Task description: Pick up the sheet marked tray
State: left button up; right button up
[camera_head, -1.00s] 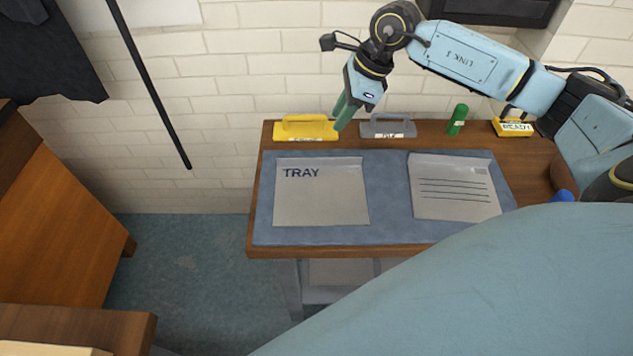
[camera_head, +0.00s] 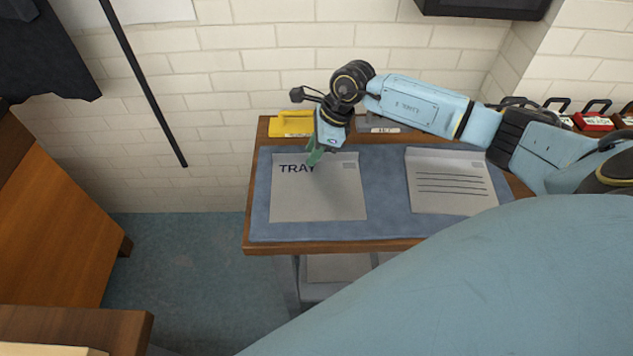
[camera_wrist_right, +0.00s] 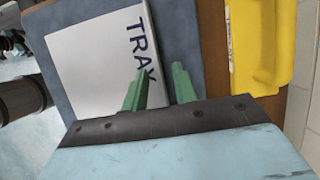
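The sheet marked TRAY (camera_head: 305,200) lies flat on the left part of a blue mat (camera_head: 385,226) on the wooden table. It also shows in the right wrist view (camera_wrist_right: 95,75), partly covered by the fingers. My right gripper (camera_head: 315,158) is over the sheet's top edge, at the end of the word TRAY. I cannot tell whether the fingertips touch the sheet. My left gripper is not in view.
A second sheet with printed lines (camera_head: 450,185) lies on the mat to the right. A yellow handled block (camera_head: 290,124) and a grey handled block (camera_head: 392,125) stand along the table's back edge, before the brick wall. Red handled items (camera_head: 594,122) stand farther right.

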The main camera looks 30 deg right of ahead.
grip_shut()
dwell(0.4)
